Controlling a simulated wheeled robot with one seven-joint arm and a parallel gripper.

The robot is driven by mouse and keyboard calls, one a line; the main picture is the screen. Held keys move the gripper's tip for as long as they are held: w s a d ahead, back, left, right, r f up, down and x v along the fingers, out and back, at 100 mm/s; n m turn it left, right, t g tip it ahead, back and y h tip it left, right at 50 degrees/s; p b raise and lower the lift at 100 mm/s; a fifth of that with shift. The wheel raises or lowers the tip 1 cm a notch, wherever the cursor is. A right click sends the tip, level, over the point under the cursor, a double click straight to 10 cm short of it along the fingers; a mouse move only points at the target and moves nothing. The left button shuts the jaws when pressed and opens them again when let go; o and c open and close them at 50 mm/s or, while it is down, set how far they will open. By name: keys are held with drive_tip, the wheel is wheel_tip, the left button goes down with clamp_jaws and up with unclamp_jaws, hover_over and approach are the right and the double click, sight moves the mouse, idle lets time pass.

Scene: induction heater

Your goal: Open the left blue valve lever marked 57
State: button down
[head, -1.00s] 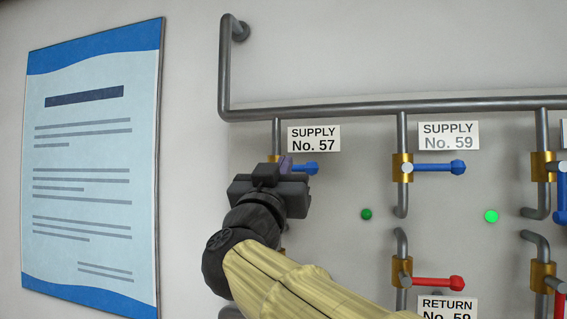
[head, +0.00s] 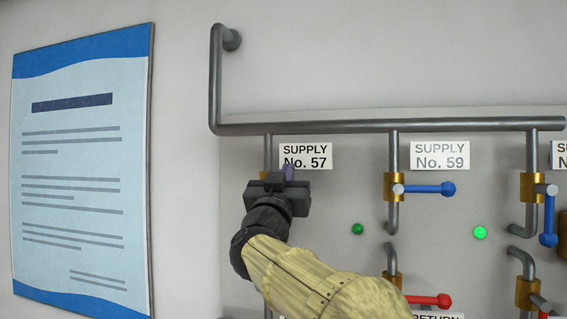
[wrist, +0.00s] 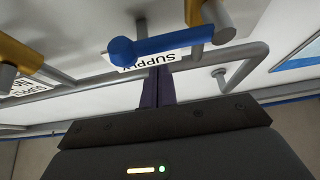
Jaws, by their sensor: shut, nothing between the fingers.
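The supply No. 57 valve lever is blue with a round knob end. It shows large in the wrist view (wrist: 165,45), where the picture is upside down, joined to a grey hub and brass valve body (wrist: 196,12). It lies crosswise to its pipe. In the head view my gripper hides it, just below the SUPPLY No. 57 label (head: 305,156). My gripper (head: 289,172) is shut and empty. Its purple fingers (wrist: 157,72) are on the label side of the lever, near its middle. I cannot tell whether they touch it.
The supply No. 59 valve with its blue lever (head: 428,189) is to the right. A red lever (head: 430,299) is below it. A horizontal pipe (head: 350,127) runs above the labels. A poster (head: 80,170) hangs at left. The wall above the pipe is clear.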

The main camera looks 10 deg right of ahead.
drive_tip(key=shift+w+d+f, duration=0.1)
drive_tip(key=shift+f, duration=0.85)
